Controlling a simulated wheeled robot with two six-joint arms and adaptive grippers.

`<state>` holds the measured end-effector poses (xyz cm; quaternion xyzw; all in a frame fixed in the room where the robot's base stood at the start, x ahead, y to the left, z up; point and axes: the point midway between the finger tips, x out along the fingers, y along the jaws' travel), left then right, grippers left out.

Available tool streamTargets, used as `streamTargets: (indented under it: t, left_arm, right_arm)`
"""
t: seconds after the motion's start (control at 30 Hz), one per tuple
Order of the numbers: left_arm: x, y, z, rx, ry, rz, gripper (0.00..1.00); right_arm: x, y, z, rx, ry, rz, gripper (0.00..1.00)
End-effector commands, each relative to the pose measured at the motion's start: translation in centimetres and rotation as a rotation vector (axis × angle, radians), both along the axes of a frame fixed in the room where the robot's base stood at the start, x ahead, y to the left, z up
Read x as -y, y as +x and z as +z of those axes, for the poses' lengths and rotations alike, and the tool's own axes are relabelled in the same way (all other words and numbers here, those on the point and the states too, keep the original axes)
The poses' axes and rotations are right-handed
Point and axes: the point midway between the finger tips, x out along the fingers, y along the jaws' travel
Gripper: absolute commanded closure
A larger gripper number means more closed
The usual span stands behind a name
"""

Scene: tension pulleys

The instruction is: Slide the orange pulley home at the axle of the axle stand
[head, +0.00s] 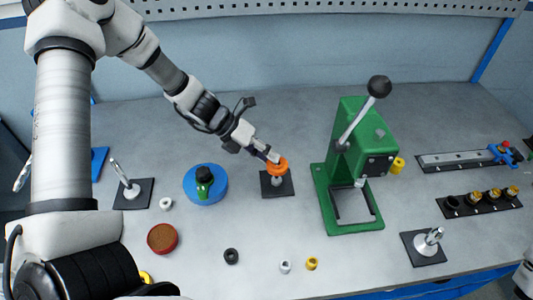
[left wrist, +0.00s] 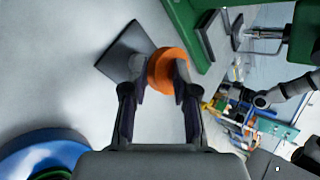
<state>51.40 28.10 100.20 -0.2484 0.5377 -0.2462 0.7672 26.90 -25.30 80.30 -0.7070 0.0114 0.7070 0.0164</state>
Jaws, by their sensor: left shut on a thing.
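The orange pulley (head: 277,168) is between the fingers of my left gripper (head: 272,158), which is shut on it. It also shows in the left wrist view (left wrist: 170,72), between the two dark fingertips (left wrist: 160,88). Directly below it in the head view is the axle stand, with a black square base (head: 284,189) and a short silver upright post. The base also shows in the left wrist view (left wrist: 118,48). The pulley appears at the top of the post and hides its upper end; how far it sits on the axle I cannot tell.
A green press (head: 345,125) with a lever stands close to the right. A blue round thing (head: 219,185) with a green and black top is to the left. Another stand (head: 133,203) is farther left, one (head: 424,252) at front right. Small rings lie in front.

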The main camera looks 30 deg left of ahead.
Motion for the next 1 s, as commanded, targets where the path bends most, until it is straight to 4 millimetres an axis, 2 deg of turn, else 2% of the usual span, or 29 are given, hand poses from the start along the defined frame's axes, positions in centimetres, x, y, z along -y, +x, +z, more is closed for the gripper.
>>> streamTargets:
  t: [0.53, 1.0]
  left_arm:
    - [-0.05, -0.05, 0.08, -0.001, -0.001, 0.001, 1.00]
    - [-0.04, -0.03, -0.75, -0.001, 0.000, 0.001, 1.00]
  right_arm:
    - [0.00, -0.01, 0.44, 0.000, 0.000, 0.000, 0.60]
    - [0.00, -0.01, -0.23, 0.000, 0.000, 0.000, 0.60]
